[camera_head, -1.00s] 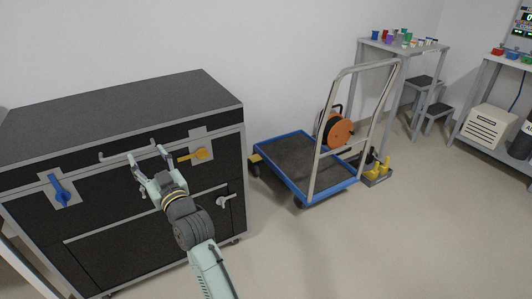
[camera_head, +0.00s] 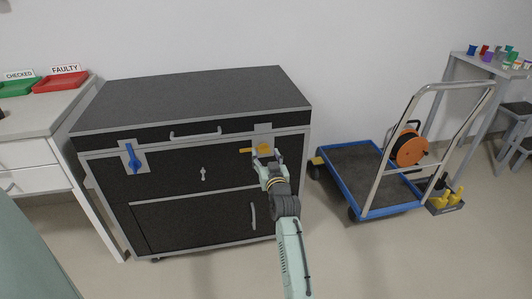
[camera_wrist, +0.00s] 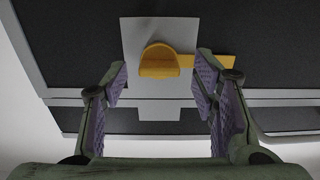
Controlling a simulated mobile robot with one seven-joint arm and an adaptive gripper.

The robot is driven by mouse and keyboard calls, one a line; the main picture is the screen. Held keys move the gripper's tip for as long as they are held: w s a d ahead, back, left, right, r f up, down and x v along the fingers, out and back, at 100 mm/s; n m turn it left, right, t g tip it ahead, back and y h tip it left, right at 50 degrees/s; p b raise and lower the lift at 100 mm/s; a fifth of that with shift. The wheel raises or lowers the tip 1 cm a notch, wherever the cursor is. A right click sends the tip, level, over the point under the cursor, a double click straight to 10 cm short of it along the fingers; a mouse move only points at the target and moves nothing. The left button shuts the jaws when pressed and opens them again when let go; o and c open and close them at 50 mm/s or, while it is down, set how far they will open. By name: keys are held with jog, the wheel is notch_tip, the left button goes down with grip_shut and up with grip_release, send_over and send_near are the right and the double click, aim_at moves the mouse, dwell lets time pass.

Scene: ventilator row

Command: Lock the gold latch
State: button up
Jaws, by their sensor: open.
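The gold latch (camera_head: 262,148) is on a grey plate near the upper right of the black chest's front (camera_head: 160,172). Its lever lies level and points left in the head view. In the wrist view the gold latch (camera_wrist: 158,62) shows its round knob, with the lever reaching to the right. My gripper (camera_head: 267,158) is in front of the latch, partly covering it. In the wrist view my gripper (camera_wrist: 161,82) is open and empty, its fingers on either side of the knob's line. The right finger overlaps the lever's view; whether they touch cannot be told.
A blue latch (camera_head: 132,158) sits on the chest's left, its handle upright. A bar handle (camera_head: 195,133) is between the latches. A blue cart (camera_head: 365,180) with an orange reel (camera_head: 410,149) stands right. A white bench (camera_head: 45,112) with red and green trays stands left.

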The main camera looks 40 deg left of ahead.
jog(key=shift+w+a, duration=0.4)
jog(key=shift+a, duration=0.05)
jog(key=shift+c, duration=0.5)
grip_shut()
